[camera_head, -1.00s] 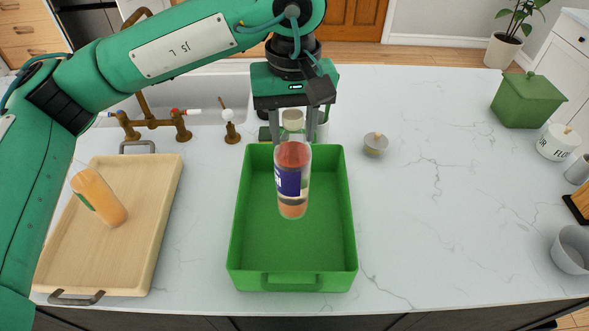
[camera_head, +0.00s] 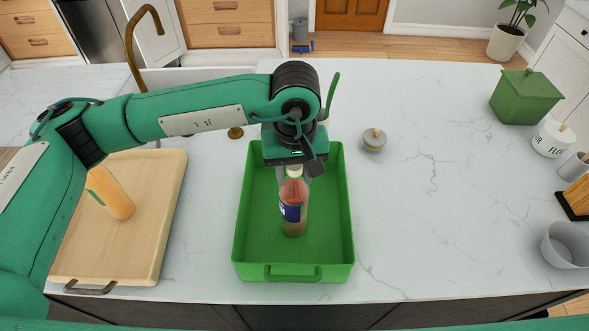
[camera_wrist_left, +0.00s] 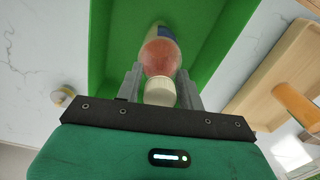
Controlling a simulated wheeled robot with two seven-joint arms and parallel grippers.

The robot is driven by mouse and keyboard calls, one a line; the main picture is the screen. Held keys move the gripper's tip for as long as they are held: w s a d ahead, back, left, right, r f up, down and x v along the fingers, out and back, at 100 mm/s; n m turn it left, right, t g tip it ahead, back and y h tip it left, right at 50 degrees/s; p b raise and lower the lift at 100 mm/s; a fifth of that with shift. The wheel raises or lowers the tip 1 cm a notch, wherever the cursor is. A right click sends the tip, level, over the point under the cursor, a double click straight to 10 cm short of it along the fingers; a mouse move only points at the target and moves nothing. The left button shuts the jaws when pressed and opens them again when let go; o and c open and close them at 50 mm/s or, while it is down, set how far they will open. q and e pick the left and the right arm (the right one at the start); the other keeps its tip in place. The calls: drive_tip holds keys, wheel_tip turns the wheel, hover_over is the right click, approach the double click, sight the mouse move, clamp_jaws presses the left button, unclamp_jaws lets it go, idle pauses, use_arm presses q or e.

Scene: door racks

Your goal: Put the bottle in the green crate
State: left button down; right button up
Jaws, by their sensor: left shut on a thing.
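The bottle (camera_head: 292,207) has a white cap, a reddish upper part and a dark blue label. It is nearly upright inside the walls of the green crate (camera_head: 343,250); I cannot tell whether its base touches the floor. My left gripper (camera_head: 293,172) comes from above and is shut on the bottle near its cap. In the left wrist view the two grey fingers (camera_wrist_left: 161,88) stand on either side of the bottle (camera_wrist_left: 159,55), with the green crate (camera_wrist_left: 215,50) behind it. My right gripper is not in view.
A wooden tray (camera_head: 150,245) with an orange bottle (camera_head: 110,193) stands at the left. A small lidded jar (camera_head: 374,140) is right of the crate. A green canister (camera_head: 525,97), a white canister (camera_head: 553,141) and a grey bowl (camera_head: 566,245) are at the right. The countertop between is clear.

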use_arm(q)
drive_tip(key=shift+f, duration=0.1)
drive_tip(key=c, duration=0.9)
unclamp_jaws()
drive_tip(key=shift+o, duration=0.2)
wheel_tip(320, 180, up, 11)
drive_tip(key=b, duration=0.4)
drive_tip(key=shift+b, duration=0.4)
drive_tip(key=shift+r, duration=0.65)
